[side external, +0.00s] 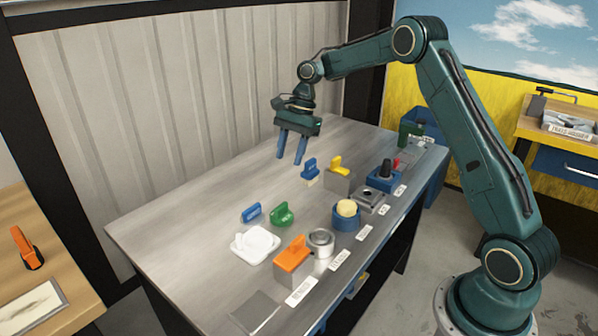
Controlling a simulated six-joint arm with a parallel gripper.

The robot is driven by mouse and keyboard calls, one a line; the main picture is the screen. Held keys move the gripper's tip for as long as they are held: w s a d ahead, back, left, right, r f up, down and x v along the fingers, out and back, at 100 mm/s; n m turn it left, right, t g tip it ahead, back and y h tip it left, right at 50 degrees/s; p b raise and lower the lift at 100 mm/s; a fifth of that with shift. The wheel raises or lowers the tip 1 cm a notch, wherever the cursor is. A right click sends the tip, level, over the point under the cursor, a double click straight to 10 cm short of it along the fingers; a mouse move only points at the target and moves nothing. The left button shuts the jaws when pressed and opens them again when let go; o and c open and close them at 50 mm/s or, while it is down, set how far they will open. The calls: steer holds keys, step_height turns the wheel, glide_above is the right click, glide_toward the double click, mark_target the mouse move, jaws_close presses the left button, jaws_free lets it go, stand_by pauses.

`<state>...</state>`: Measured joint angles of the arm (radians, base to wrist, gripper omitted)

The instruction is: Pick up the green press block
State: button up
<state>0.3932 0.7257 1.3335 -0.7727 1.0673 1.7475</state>
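A bright green piece (282,213) with a rounded body and a raised grip sits on the metal table (180,230), left of centre. A darker green block (408,133) stands at the table's far right end. I cannot tell for certain which is the press block; the bright green piece has the clearer grip. My gripper (289,160) points down, its two blue fingers apart with nothing between them. It hangs over the back part of the table, above and beyond the bright green piece in the picture and well left of the darker block.
Close around the bright green piece are a blue piece (251,212), a white knobbed plate (255,245) and an orange-topped block (292,258). A blue-handled piece (310,172) and a yellow-topped block (338,174) stand right of my gripper. The table's back left is clear.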

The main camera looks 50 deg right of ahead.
step_height(320, 180, down, 4)
steer(key=w+d+m, duration=0.1)
steer(key=d, duration=0.1)
glide_above(281, 205)
steer(key=d, duration=0.2)
step_height(281, 205, down, 6)
steer(key=shift+s+a+f, duration=0.15)
steer(key=shift+f, duration=0.1)
steer(key=shift+a+f, duration=0.2)
steer(key=shift+f, duration=0.35)
steer(key=shift+x, duration=2.6)
steer(key=shift+d, duration=0.2)
jaws_close()
